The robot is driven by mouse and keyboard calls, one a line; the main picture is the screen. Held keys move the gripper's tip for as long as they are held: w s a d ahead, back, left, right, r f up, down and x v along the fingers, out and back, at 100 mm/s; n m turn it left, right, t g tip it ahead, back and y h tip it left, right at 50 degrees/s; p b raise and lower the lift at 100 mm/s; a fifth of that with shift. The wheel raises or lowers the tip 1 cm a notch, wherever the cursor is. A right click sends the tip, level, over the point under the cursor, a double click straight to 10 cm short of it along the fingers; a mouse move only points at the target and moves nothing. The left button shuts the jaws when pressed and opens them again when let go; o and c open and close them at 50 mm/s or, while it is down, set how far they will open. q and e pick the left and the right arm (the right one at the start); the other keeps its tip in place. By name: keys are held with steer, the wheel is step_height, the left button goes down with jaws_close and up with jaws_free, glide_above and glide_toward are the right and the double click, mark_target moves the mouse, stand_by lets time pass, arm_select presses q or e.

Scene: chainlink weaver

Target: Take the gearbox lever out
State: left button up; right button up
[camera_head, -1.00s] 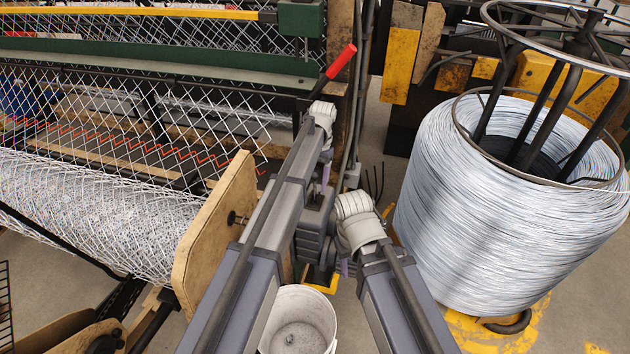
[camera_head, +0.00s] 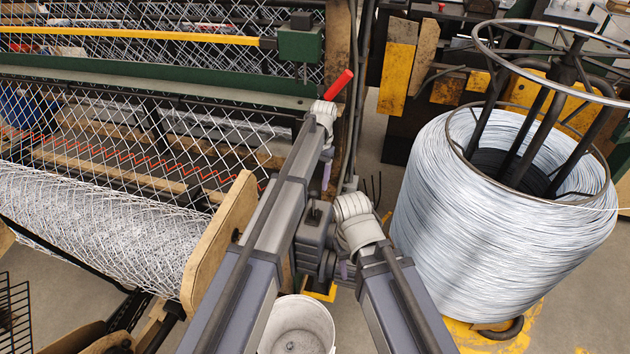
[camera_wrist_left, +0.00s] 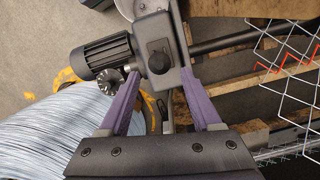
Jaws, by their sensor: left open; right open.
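A lever with a red handle (camera_head: 338,85) stands tilted at the machine's frame, beyond my left arm; its lower end is hidden behind the arm. My left gripper (camera_head: 326,174) is below it in the head view, mostly hidden by the arm. In the left wrist view my left gripper (camera_wrist_left: 160,74) is open, its purple fingers spread with nothing visibly clamped. A dark gearbox-like housing (camera_wrist_left: 157,66) with a round knob and a ribbed motor (camera_wrist_left: 101,56) shows beyond the fingertips. My right gripper (camera_head: 344,268) is open, low in the middle, mostly hidden by its arm.
A large wire coil (camera_head: 495,215) stands at the right. A roll of chain-link mesh (camera_head: 100,220) with a wooden end plate (camera_head: 220,240) is at the left. A white bucket (camera_head: 298,328) stands below my arms. Some bare floor shows between machine and coil.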

arm_select(q)
steer(key=shift+r, duration=0.15)
steer(key=shift+c, duration=0.2)
steer(key=shift+s, duration=0.15)
steer(key=shift+c, duration=0.8)
steer(key=s+a+m+t+h, duration=0.1)
steer(key=s+m, duration=0.1)
steer(key=s+a+r+m+t+h+p, duration=0.1)
steer(key=s+m, duration=0.1)
steer(key=s, duration=0.1)
steer(key=s+a+m+t, duration=0.1)
steer(key=s+m, duration=0.1)
steer(key=shift+s+a+r+h, duration=0.2)
steer(key=shift+s+h, duration=0.1)
steer(key=shift+h, duration=0.1)
steer(key=c, duration=0.6)
steer(key=s+r+m+t, duration=0.1)
steer(key=m, duration=0.1)
steer(key=s+a+r+m+t+h+p, duration=0.1)
steer(key=s, duration=0.1)
steer(key=s+r+m+t+h, duration=0.1)
steer(key=s+m, duration=0.1)
steer(key=shift+s+a+r+m+t, duration=0.15)
steer(key=shift+a+r+m+t, duration=0.15)
steer(key=shift+a+r, duration=0.05)
jaws_close()
steer(key=shift+s+a+r+m+t+h+p, duration=0.2)
steer(key=shift+s+r+m+t+h+p, duration=0.15)
steer(key=shift+r+m, duration=0.2)
